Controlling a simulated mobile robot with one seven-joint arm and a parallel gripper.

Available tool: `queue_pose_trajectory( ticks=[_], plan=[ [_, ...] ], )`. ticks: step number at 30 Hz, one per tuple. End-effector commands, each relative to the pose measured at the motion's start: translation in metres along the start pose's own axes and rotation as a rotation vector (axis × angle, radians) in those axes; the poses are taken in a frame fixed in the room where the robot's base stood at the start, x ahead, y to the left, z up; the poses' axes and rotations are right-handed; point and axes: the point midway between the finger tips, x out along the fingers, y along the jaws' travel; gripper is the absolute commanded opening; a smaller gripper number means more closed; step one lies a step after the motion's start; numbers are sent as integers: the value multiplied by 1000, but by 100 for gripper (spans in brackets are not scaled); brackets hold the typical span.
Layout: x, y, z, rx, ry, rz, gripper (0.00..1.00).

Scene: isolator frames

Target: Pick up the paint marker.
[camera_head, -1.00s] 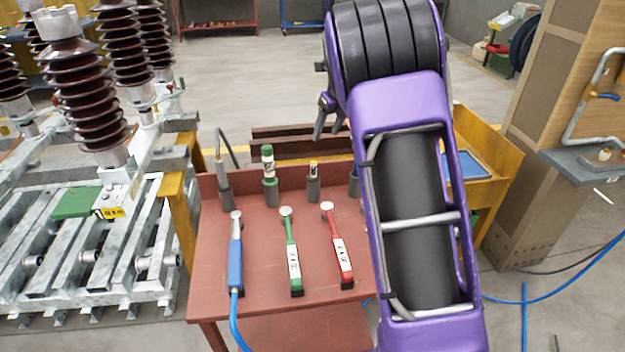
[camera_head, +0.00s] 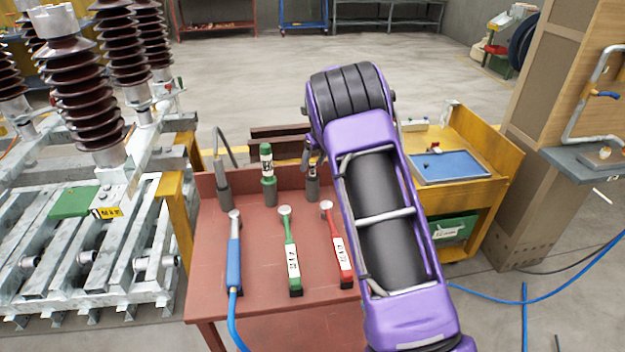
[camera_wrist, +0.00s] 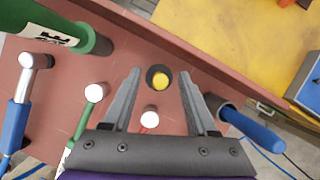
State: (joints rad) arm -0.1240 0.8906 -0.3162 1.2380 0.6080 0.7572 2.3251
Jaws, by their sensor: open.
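The paint marker, seen end-on as a yellow round top (camera_wrist: 160,80), stands upright in a dark holder at the back of the red table (camera_head: 262,255). My gripper (camera_wrist: 160,73) is open, with one finger on each side of the yellow top in the wrist view. The fingers appear apart from it; their height relative to it is hard to tell. In the head view my gripper (camera_head: 311,158) is just above the grey holder (camera_head: 312,190), and the fingers largely hide the marker there.
A green labelled cylinder (camera_head: 267,160) stands in a holder to the left. A blue handle (camera_wrist: 252,130) is in a holder to the right. Blue (camera_head: 234,260), green (camera_head: 292,255) and red (camera_head: 338,250) handled tools lie in front. A yellow cart (camera_head: 480,195) stands at right.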

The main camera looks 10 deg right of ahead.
Motion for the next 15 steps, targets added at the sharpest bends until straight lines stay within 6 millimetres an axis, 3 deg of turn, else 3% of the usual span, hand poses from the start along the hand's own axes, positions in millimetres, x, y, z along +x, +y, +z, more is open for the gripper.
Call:
queue_pose_trajectory(
  ticks=[10,15],
  plan=[
    [9,0,0,0,-2,-1,58],
    [9,0,0,-1,-1,-1,28]
  ],
)
